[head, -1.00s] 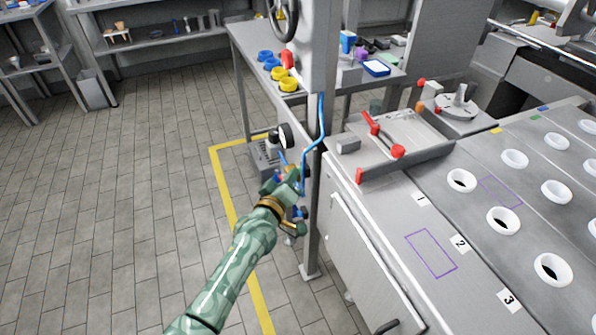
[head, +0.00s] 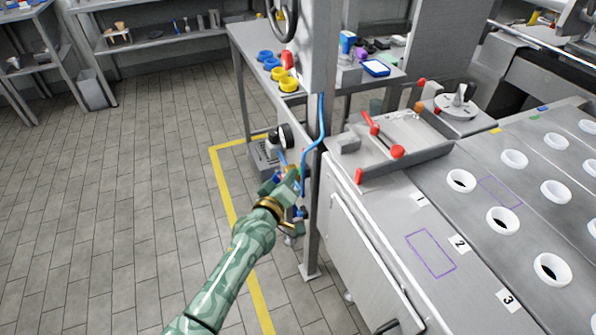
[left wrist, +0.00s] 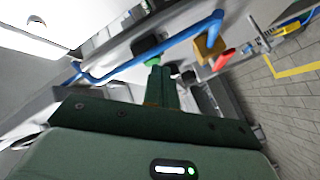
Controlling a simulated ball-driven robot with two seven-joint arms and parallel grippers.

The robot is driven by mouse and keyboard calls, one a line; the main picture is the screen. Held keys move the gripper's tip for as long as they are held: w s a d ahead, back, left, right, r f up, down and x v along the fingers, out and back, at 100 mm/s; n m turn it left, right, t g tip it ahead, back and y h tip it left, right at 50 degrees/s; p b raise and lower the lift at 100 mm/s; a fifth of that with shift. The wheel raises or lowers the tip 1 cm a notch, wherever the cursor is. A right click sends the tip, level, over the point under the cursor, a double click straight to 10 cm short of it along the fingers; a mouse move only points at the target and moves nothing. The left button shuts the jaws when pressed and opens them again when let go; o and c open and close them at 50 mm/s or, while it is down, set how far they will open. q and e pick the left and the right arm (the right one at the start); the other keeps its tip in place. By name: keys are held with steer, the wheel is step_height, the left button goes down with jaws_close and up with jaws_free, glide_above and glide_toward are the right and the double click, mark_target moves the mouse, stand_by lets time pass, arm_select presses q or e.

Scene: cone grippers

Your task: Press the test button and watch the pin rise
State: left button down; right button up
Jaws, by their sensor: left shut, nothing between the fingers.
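My left gripper (head: 293,178) is at the grey post (head: 311,225), beside the blue hose (head: 323,115). In the left wrist view its fingers (left wrist: 161,72) are shut with nothing between them. A small bright green part (left wrist: 153,61) shows right at the fingertips, against a black part (left wrist: 146,46). It may be the test button, but I cannot tell whether it is pressed or just touched. The gripper hides this spot in the head view. I cannot make out the pin. My right gripper is not in view.
The blue hose (left wrist: 170,43) crosses close beyond the fingers. A black round gauge (head: 286,135) sits on the post's left side. The grey bench (head: 395,235) with white rings stands right of the post. A yellow floor line (head: 225,190) and open floor lie left.

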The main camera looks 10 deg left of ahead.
arm_select(q)
steer(key=shift+s+a+p, duration=0.3)
steer(key=shift+s+a, duration=0.15)
steer(key=shift+a, duration=0.15)
steer(key=s+a, duration=0.1)
steer(key=s+a+p, duration=0.1)
steer(key=a, duration=0.2)
steer(key=shift+s+a+p, duration=0.1)
steer(key=shift+s+p, duration=0.2)
steer(key=shift+s, duration=0.1)
stand_by(0.5)
